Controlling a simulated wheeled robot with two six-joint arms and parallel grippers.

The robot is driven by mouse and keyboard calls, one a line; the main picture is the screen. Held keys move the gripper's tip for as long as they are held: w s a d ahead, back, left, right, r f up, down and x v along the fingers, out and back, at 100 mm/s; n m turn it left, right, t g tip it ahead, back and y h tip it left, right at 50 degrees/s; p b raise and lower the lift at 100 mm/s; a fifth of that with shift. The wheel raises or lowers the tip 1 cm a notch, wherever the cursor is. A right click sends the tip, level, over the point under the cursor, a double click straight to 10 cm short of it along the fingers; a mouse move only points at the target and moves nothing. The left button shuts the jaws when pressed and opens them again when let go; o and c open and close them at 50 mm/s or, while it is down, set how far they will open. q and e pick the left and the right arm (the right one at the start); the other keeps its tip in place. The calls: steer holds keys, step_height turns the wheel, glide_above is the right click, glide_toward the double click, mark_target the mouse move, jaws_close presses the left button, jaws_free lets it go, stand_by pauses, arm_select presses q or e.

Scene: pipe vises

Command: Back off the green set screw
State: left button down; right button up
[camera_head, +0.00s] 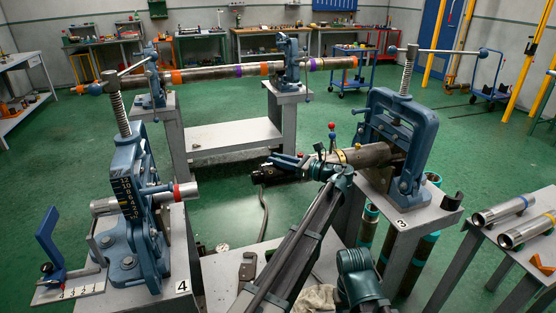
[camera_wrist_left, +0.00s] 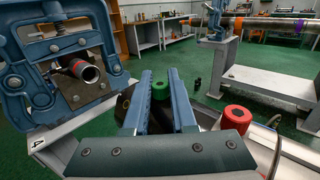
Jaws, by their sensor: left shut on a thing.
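The green set screw (camera_wrist_left: 160,90) shows in the left wrist view as a round green head with a dark socket. My left gripper (camera_wrist_left: 161,88) has its two blue fingers on either side of it and is shut on it. In the head view my left gripper (camera_head: 284,161) is over the left part of the dark pipe assembly (camera_head: 372,155), which runs into the blue vise (camera_head: 416,125) on stand 3. The screw itself cannot be made out there. A red screw head (camera_wrist_left: 236,118) stands to the right of my fingers in the wrist view. My right gripper is not in view.
A second blue vise (camera_head: 130,200) stands on stand 4 at the left, holding a short pipe (camera_head: 185,191) with a red band. A long banded pipe (camera_head: 215,72) lies across two stands behind.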

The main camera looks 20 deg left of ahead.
arm_select(q)
steer(key=c, duration=0.7)
jaws_free()
steer(key=shift+c, duration=0.2)
